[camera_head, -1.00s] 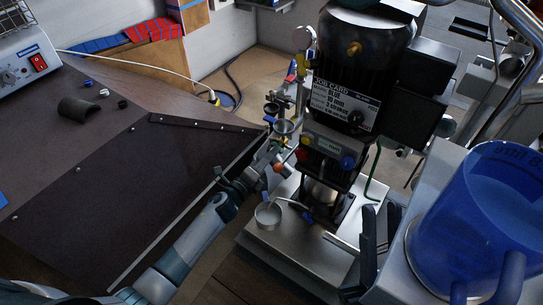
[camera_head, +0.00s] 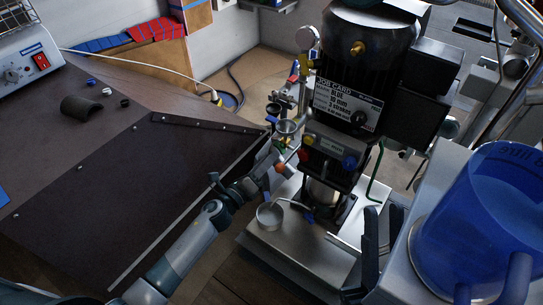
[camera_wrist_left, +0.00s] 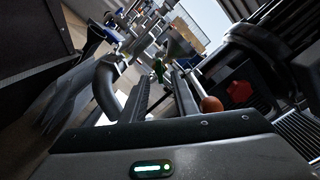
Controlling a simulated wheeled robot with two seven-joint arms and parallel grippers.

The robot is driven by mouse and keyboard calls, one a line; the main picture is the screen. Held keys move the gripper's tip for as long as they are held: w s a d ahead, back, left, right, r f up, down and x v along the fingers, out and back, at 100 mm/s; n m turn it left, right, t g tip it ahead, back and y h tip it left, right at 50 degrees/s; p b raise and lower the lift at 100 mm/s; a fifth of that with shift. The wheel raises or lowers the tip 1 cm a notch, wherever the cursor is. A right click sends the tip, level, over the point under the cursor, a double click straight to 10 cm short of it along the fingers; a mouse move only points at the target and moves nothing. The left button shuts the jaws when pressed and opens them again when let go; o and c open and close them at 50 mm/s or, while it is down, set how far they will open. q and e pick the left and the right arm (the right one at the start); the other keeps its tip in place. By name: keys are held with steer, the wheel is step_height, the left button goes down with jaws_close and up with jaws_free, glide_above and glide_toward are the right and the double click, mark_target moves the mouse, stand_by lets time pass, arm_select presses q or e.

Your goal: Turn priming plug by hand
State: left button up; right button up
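A dark pump unit (camera_head: 345,95) with a job card stands on a metal base. Beside it is a pipe stack with a small funnel cup (camera_head: 287,127) and an orange knob (camera_head: 279,168). I cannot tell for certain which part is the priming plug. My left gripper (camera_head: 268,160) is at the pipework below the funnel. My right gripper (camera_head: 384,238) is open and empty at the lower right.
A metal cup (camera_head: 270,215) sits on the base under the pipework. A big blue container (camera_head: 470,215) fills the right front. A dark bench (camera_head: 120,190) lies left. A red knob (camera_wrist_left: 238,92) is close to the right of the left fingers.

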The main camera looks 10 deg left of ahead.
arm_select(q)
steer(key=shift+v, duration=1.45)
arm_select(e)
steer(key=shift+r, duration=0.15)
arm_select(q)
steer(key=v, duration=1.7)
steer(key=shift+s, duration=0.2)
arm_select(e)
steer(key=f, duration=0.1)
steer(key=a+f+g, duration=0.1)
steer(key=f, duration=0.1)
steer(key=a+f+g, duration=0.1)
steer(key=shift+s+f, duration=0.25)
steer(key=shift+f, duration=0.1)
arm_select(q)
steer(key=shift+a, duration=0.1)
